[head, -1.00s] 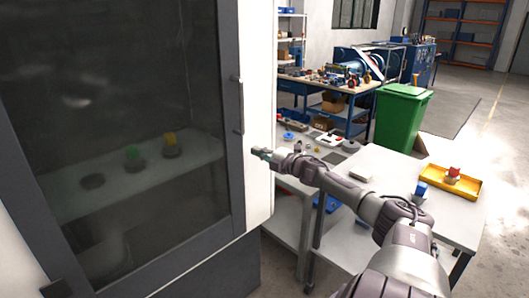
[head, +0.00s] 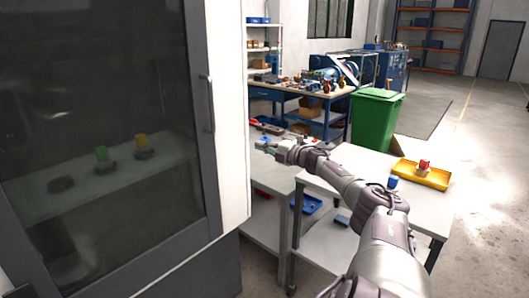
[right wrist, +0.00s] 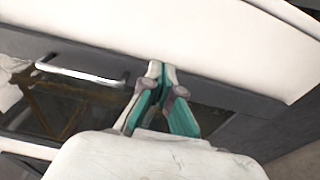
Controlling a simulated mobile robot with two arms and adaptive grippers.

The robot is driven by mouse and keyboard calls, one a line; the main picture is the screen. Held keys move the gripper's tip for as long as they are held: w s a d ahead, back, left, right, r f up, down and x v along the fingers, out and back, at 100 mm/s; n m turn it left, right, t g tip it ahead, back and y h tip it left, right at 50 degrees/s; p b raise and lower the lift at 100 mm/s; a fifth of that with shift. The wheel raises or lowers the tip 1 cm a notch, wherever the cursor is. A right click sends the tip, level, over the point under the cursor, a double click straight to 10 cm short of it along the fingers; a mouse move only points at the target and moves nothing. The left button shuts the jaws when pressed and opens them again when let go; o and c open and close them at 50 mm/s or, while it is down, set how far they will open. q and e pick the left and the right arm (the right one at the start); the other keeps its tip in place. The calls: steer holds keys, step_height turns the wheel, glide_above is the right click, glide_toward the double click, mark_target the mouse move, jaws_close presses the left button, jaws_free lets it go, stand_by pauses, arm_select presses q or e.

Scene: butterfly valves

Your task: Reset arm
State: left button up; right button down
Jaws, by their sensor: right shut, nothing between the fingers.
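My right arm reaches in from the lower right of the head view. Its gripper (head: 264,146) is shut and empty, beside the white side of the cabinet and over the grey table. In the right wrist view its teal-lined fingers (right wrist: 160,75) meet at the tips, with the cabinet door and its handle (right wrist: 80,74) beyond them. The cabinet (head: 230,130) stands at the left with its dark glass door (head: 90,215) closed. Behind the glass, a green valve piece (head: 102,154) and a yellow one (head: 141,141) stand on a shelf beside a dark round base (head: 61,185). My left gripper is not in view.
A white table (head: 330,185) stands under my right forearm. It bears a yellow tray (head: 435,180) with a red-topped piece (head: 424,165), and a blue piece (head: 392,183). A green bin (head: 377,120) and a cluttered workbench (head: 300,90) stand behind. Open floor lies at the right.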

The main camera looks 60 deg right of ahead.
steer(key=s+a+f+m+g+h, duration=0.1)
steer(key=s+a+f+m+g, duration=0.15)
steer(key=f, duration=1.05)
steer(key=s+a+f+m+g+h, duration=0.1)
steer(key=s+a+f+m+g, duration=0.2)
steer(key=f, duration=1.1)
steer(key=s+a+f+m+g+h, duration=0.1)
steer(key=s+a+f+m, duration=0.3)
steer(key=f, duration=0.9)
steer(key=s+a+f+m+g+y, duration=0.1)
steer(key=s+a+f+g, duration=0.1)
steer(key=s+a+f, duration=0.45)
steer(key=s+a+f+m+g, duration=0.15)
steer(key=s+a+f, duration=0.25)
steer(key=a+f, duration=0.6)
steer(key=s+a+f+m+g+y, duration=0.1)
steer(key=s+a+f+g, duration=0.1)
steer(key=s+a+f, duration=0.2)
steer(key=s+a+f+m+g+y, duration=0.1)
steer(key=s+a+f, duration=0.4)
steer(key=s+a, duration=0.6)
steer(key=s+a+f+g+y, duration=0.1)
steer(key=s+a+f+g, duration=0.3)
steer(key=s+a, duration=0.4)
steer(key=a+f, duration=0.1)
steer(key=a, duration=0.4)
steer(key=shift+s+a+m, duration=0.15)
steer(key=shift+a+m, duration=0.2)
steer(key=shift+m, duration=0.05)
steer(key=shift+f, duration=0.1)
